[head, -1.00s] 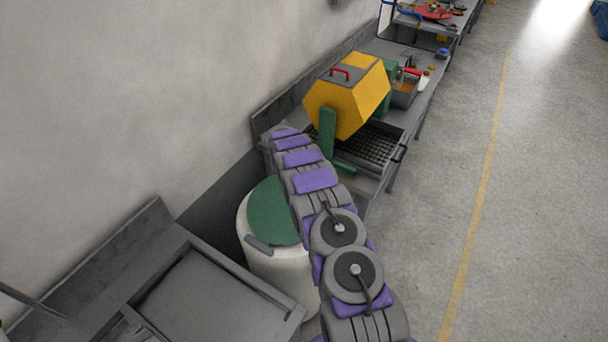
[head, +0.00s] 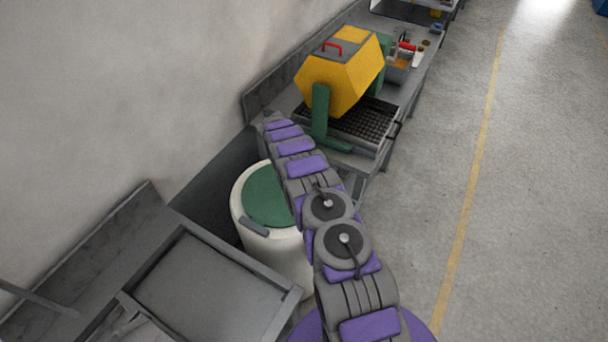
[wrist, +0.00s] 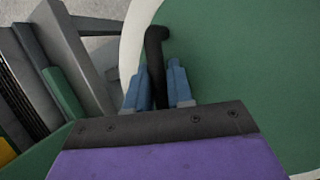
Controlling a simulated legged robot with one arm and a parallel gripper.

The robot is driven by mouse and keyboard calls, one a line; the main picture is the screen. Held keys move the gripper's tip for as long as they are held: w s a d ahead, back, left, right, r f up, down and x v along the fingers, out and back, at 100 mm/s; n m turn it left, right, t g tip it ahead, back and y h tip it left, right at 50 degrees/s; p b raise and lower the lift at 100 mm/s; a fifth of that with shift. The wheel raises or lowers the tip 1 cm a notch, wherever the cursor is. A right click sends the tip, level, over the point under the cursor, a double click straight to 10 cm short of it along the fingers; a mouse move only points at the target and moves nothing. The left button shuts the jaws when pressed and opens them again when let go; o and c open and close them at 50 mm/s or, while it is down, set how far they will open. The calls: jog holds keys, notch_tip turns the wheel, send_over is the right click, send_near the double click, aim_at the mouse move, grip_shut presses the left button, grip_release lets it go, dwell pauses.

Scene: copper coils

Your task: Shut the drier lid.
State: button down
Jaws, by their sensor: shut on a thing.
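The drier is a white drum (head: 277,252) with a round green lid (head: 265,198). A grey bar (head: 253,227), perhaps the hinge, sits at the lid's near edge. The lid lies over the drum's mouth and looks nearly flat, with the white rim showing around its left side. Whether it is fully seated I cannot tell. In the wrist view my gripper (wrist: 159,77) is shut on a dark bent handle (wrist: 154,45), beside the green lid surface (wrist: 245,70). In the head view my arm covers the lid's right side, and the gripper is hidden.
A bench with a yellow tumbler (head: 340,80) and a mesh tray (head: 362,122) stands just beyond the drum. A grey sink-like bench (head: 205,285) is at the near left. The wall runs along the left. Open floor (head: 535,200) lies to the right.

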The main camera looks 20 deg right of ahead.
jog(key=shift+s+a+f, duration=0.1)
jog(key=shift+s+f, duration=0.05)
jog(key=shift+f, duration=0.15)
jog(key=c, duration=1.2)
grip_release()
jog(key=shift+o, duration=0.5)
jog(key=shift+s+f, duration=0.1)
jog(key=v, duration=1.8)
jog(key=shift+d+b, duration=0.3)
jog(key=shift+d, duration=0.05)
